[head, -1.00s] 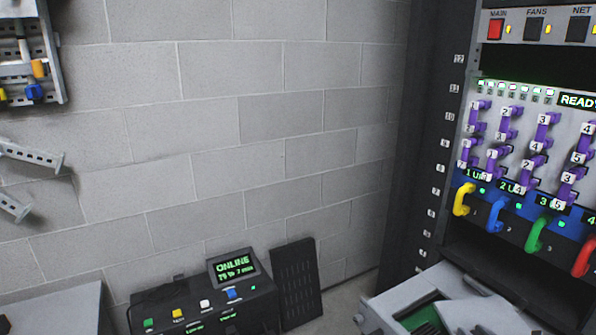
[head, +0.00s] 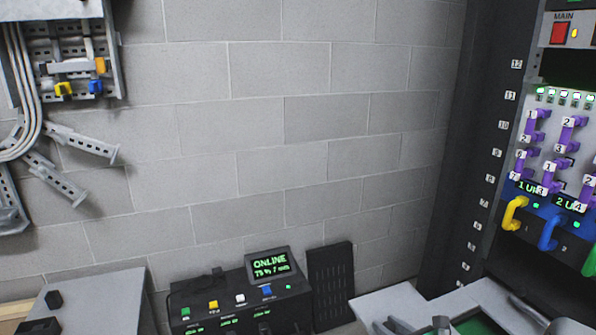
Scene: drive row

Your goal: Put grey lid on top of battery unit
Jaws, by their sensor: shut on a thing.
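A black unit with a lit ONLINE screen (head: 268,264), which looks like the battery unit (head: 213,292), stands against the wall at the bottom centre. It has a row of coloured buttons on top. Its lower part is cut off by the picture's edge, and I see no grey lid on it. I cannot make out my gripper. Dark and grey parts at the bottom right are cut off, and I cannot tell what they are. I cannot clearly identify the grey lid.
A grey surface (head: 100,300) with a small black block (head: 53,299) is at the bottom left. A dark slotted panel (head: 331,285) leans beside the black unit. A rack with a yellow handle (head: 513,214) is at the right. A grey open case with green inside (head: 478,322) is below it.

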